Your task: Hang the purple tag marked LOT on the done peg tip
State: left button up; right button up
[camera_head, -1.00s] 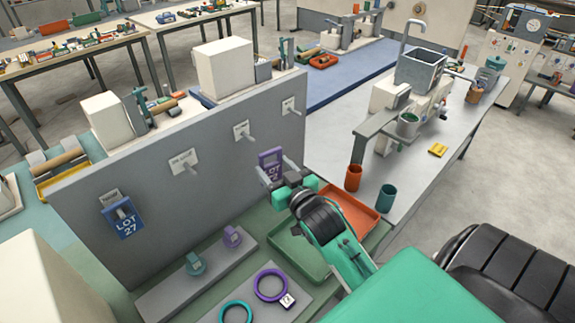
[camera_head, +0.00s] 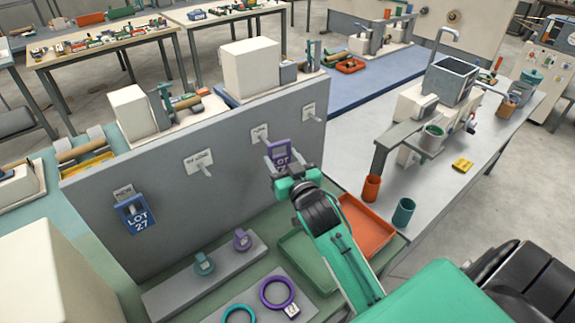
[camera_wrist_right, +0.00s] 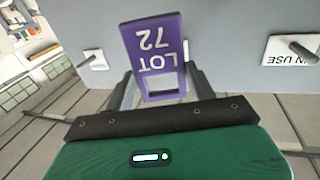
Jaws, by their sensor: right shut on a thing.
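The purple tag marked LOT (camera_head: 279,148) is held upright in front of the grey panel. In the right wrist view the purple tag (camera_wrist_right: 152,42) appears upside down and reads LOT 72, with a rectangular window at one end. My right gripper (camera_head: 283,174) is shut on the tag's lower end. The tag overlaps the area just right of and below the third peg (camera_head: 264,139) from the left; a gap to the panel seems to remain. The fourth peg (camera_head: 316,118) is bare, farther right. I cannot read these two pegs' labels surely, so which is done is unclear. My left gripper is out of view.
A blue tag, LOT 27 (camera_head: 139,221), hangs on the leftmost peg. The IN USE peg (camera_head: 206,171) is bare; its label (camera_wrist_right: 283,50) shows in the wrist view. Below are the green tray (camera_head: 300,262), orange tray (camera_head: 372,228), teal ring (camera_head: 238,315) and purple ring (camera_head: 277,293).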

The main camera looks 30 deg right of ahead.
aim_at(274, 157)
jog(key=shift+w+a+f+b, duration=0.2)
jog(key=shift+w+b, duration=0.25)
jog(key=shift+w, duration=0.85)
jog(key=shift+w+a+f+b, duration=0.15)
jog(key=shift+w+b, duration=0.3)
jog(key=shift+w, duration=0.8)
jog(key=shift+w+a+f, duration=0.1)
jog(key=shift+w+f, duration=0.2)
jog(key=shift+w, duration=0.3)
jog(key=o, duration=1.1)
jog(key=shift+c, duration=0.2)
